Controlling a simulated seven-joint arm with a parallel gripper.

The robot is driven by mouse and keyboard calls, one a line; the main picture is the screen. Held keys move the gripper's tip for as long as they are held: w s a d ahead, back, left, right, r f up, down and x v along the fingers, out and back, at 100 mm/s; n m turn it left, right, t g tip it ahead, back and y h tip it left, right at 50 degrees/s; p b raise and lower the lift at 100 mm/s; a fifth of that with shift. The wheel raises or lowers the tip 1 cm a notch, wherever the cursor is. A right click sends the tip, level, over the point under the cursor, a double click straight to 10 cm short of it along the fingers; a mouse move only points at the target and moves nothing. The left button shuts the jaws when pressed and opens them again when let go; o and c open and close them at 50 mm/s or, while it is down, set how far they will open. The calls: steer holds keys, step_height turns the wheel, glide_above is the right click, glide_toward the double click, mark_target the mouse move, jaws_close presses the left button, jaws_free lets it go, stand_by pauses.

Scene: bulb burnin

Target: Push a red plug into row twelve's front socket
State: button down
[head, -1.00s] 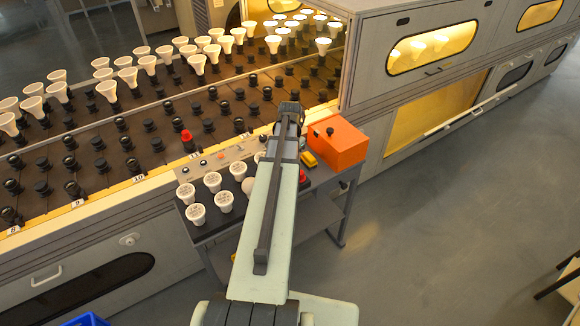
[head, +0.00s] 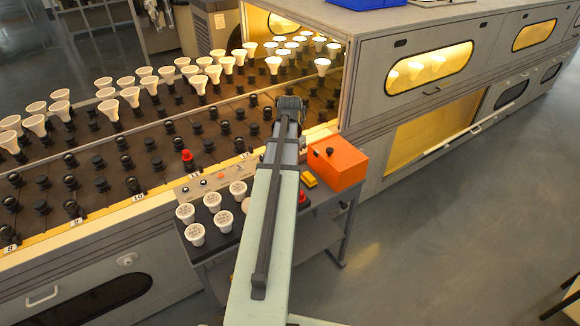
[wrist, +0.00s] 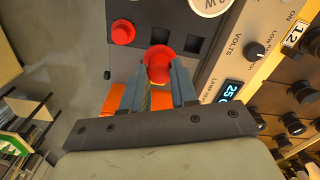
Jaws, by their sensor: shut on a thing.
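In the wrist view my gripper (wrist: 160,92) is shut on a red plug (wrist: 158,60), whose round red top shows between the fingertips. It is over a dark panel with square recesses; whether the plug still touches that panel I cannot tell. The row tag 12 (wrist: 295,36) is at the upper right, with a dark socket (wrist: 314,42) beside it, cut by the picture edge. In the head view my arm hides the gripper and held plug. Another red plug (head: 188,156) stands in a front socket, one row right of tag 10 (head: 137,196).
The console has a knob (wrist: 254,50) and a lit display (wrist: 229,90). An orange box (head: 338,162) stands right of my arm. Several white bulbs (head: 196,234) stand on the cart; more fill the back sockets.

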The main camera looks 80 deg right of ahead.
steer(key=shift+w+r, duration=0.15)
steer(key=shift+r, duration=0.15)
steer(key=w+d+r, duration=0.2)
steer(key=w+d, duration=0.6)
steer(key=w, duration=0.4)
steer(key=w+d+r, duration=0.3)
steer(key=w+d, duration=0.5)
steer(key=w, duration=0.5)
steer(key=shift+d, duration=0.2)
steer(key=shift+f, duration=2.2)
steer(key=shift+f, duration=2)
steer(key=c, duration=0.8)
jaws_free()
